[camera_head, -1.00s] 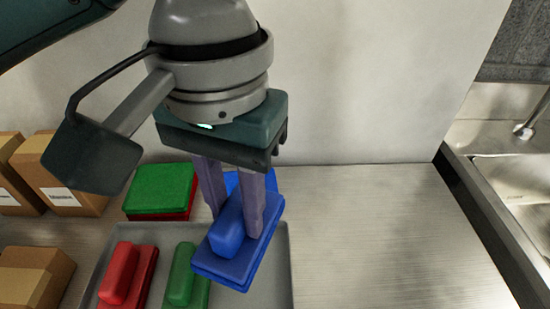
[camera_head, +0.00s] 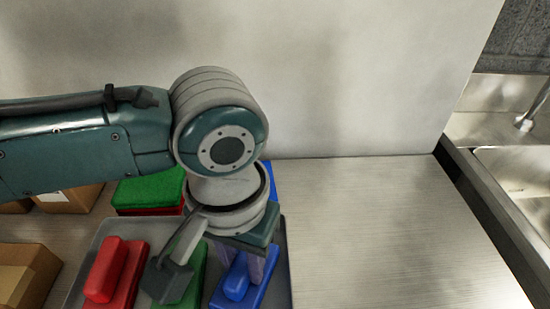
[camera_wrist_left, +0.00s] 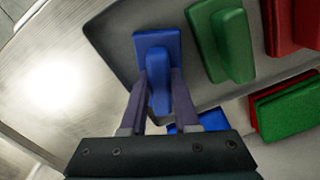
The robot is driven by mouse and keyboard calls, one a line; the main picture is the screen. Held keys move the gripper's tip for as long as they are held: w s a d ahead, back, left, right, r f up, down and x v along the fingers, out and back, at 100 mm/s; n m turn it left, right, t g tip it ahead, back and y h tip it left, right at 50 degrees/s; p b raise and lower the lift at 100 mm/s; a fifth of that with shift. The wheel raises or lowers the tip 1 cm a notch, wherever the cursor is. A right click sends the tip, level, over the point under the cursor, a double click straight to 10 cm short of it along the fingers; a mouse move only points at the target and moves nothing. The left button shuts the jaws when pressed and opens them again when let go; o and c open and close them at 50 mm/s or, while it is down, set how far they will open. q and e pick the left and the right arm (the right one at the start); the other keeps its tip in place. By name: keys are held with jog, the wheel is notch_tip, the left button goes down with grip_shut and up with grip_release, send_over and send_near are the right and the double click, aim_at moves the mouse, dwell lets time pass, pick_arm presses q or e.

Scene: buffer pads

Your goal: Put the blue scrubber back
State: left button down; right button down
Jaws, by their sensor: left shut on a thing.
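The blue scrubber (camera_head: 237,287), a flat blue block with a raised rounded handle, is at the right end of the grey tray (camera_head: 288,280). It also shows in the left wrist view (camera_wrist_left: 154,43), over the tray floor. My left gripper (camera_head: 245,275) points down from above, its two purple-grey fingers shut on the scrubber's handle. The scrubber looks level and low at the tray, but I cannot tell whether its base touches the floor. The green scrubber (camera_head: 198,272) is beside it, then the red scrubber (camera_head: 105,272). My right gripper is not in view.
Behind the tray, green pads (camera_head: 150,191) lie on red ones, and a blue pad (camera_head: 268,172) is partly hidden by my arm. Cardboard boxes (camera_head: 30,272) stand at left. The counter right of the tray (camera_head: 380,230) is clear, up to the sink (camera_head: 515,185).

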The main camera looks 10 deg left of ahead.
aim_at(242, 262)
pick_arm(q)
jog(key=c, duration=1.1)
grip_release()
jog(key=shift+f, duration=0.15)
jog(key=o, duration=0.4)
jog(key=shift+o, duration=0.2)
notch_tip(242, 262, up, 12)
jog(key=p, duration=0.2)
jog(key=s+d+f+m+t+h, duration=0.1)
jog(key=s+d+m+h, duration=0.15)
jog(key=s+d, duration=0.2)
jog(key=s+a+n+t+y, duration=0.1)
jog(key=s+a, duration=0.2)
jog(key=a, duration=0.4)
jog(key=s+a+f+n+t+y, duration=0.1)
jog(key=s+a, duration=0.3)
jog(key=a, duration=0.3)
jog(key=shift+s+f+t, duration=0.2)
jog(key=shift+f+t, duration=0.1)
